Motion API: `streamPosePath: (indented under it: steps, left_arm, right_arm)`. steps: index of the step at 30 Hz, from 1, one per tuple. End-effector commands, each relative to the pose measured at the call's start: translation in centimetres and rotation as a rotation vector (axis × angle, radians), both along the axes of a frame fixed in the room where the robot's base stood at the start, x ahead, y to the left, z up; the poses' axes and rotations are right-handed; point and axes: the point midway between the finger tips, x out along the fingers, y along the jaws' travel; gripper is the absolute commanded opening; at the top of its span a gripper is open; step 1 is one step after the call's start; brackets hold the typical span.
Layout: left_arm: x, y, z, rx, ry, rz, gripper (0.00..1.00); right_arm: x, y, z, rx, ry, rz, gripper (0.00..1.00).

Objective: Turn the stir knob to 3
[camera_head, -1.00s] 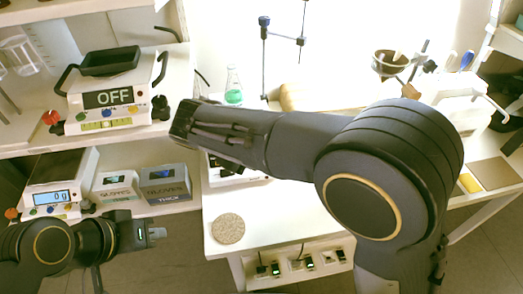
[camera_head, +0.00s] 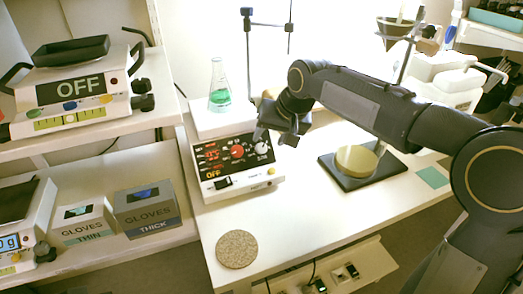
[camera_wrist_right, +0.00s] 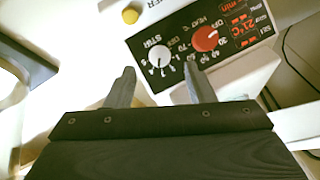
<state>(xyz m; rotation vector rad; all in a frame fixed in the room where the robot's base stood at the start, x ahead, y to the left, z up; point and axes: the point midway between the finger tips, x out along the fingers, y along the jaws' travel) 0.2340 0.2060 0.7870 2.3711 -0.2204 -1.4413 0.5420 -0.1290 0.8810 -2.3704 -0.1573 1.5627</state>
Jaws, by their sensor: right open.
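The hotplate stirrer (camera_head: 208,188) stands on the white bench, with a dark control panel facing front. Its white stir knob (camera_head: 262,148) is at the panel's right; the red heat knob (camera_head: 237,152) is left of it. In the right wrist view the stir knob (camera_wrist_right: 159,56) appears beyond and between my right fingertips, with numbers around it; its exact setting is too small to tell. My right gripper (camera_head: 274,137) is open, in front of the panel near the stir knob. It also shows in the wrist view (camera_wrist_right: 158,80), with nothing between its fingers. My left gripper is out of view.
A flask with green liquid (camera_head: 220,97) stands on the stirrer's top. A cork mat (camera_head: 237,249) lies in front. To the right is a dark plate with a yellowish disc (camera_head: 356,159). Glove boxes (camera_head: 147,208) and a device marked OFF (camera_head: 75,88) are on the left shelves.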

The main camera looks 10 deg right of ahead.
Motion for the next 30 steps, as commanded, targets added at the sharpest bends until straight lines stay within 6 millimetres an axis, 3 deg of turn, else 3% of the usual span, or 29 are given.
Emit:
streamPosePath:
  steps: [3, 9, 20, 30]
  left_arm:
    - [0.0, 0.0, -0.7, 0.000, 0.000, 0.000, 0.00]
    - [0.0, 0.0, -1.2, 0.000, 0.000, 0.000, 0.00]
    - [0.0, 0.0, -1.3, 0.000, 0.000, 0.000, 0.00]
    - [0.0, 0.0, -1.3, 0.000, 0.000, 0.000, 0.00]
  right_arm:
    - [0.8, 0.5, -2.2, -0.002, 0.003, 0.001, 0.49]
    - [1.8, 1.1, -4.1, -0.002, 0.002, 0.001, 0.49]
    - [2.0, 1.3, -4.5, -0.002, 0.001, 0.000, 0.49]
    - [2.0, 1.3, -4.5, -0.003, 0.001, 0.001, 0.04]
